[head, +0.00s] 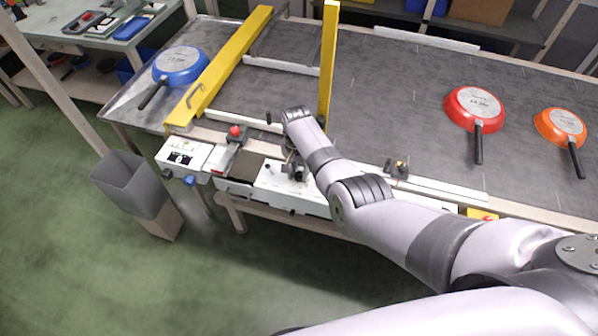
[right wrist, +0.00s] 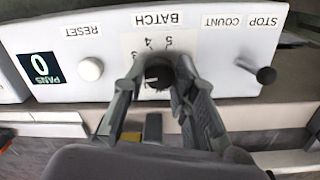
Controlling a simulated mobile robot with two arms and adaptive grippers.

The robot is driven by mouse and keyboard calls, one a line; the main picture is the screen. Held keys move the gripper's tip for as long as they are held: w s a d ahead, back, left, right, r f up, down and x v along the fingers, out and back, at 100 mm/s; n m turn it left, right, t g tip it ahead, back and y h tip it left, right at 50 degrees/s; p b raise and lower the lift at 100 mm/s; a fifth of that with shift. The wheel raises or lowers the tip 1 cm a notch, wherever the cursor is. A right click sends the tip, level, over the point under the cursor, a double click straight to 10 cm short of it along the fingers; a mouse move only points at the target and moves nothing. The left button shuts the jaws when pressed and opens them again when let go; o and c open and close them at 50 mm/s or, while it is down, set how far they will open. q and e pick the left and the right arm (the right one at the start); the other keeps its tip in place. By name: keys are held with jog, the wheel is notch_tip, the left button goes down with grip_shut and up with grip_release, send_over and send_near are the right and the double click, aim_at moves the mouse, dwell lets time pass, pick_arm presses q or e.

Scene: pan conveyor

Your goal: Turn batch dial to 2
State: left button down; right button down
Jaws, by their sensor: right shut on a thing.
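The batch dial (right wrist: 158,74) is a small black knob on a white panel, under the upside-down word BATCH in the right wrist view. The numbers 3, 4 and 5 show beside it; the others are hidden by the fingers. A pale mark shows on the knob's left side, but I cannot tell which number it points at. My right gripper (right wrist: 160,88) has its two fingers shut on the dial from both sides. In the head view my right gripper (head: 294,172) is over the white control box (head: 310,204) at the conveyor's front. My left gripper is out of view.
A white reset knob (right wrist: 91,69), a display (right wrist: 40,66) reading 0 PANS and a black stop-count lever (right wrist: 265,75) flank the dial. Blue (head: 180,64), red (head: 474,108) and orange (head: 560,125) pans lie on the grey conveyor (head: 400,95). A yellow post (head: 328,60) stands behind my wrist.

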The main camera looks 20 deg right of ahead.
aim_at(298, 175)
dwell(0.3)
jog(key=c, duration=1.3)
grip_release()
notch_tip(298, 175, up, 12)
jog(key=shift+w+a, duration=0.15)
jog(key=shift+w, duration=0.05)
jog(key=shift+s+f, duration=0.1)
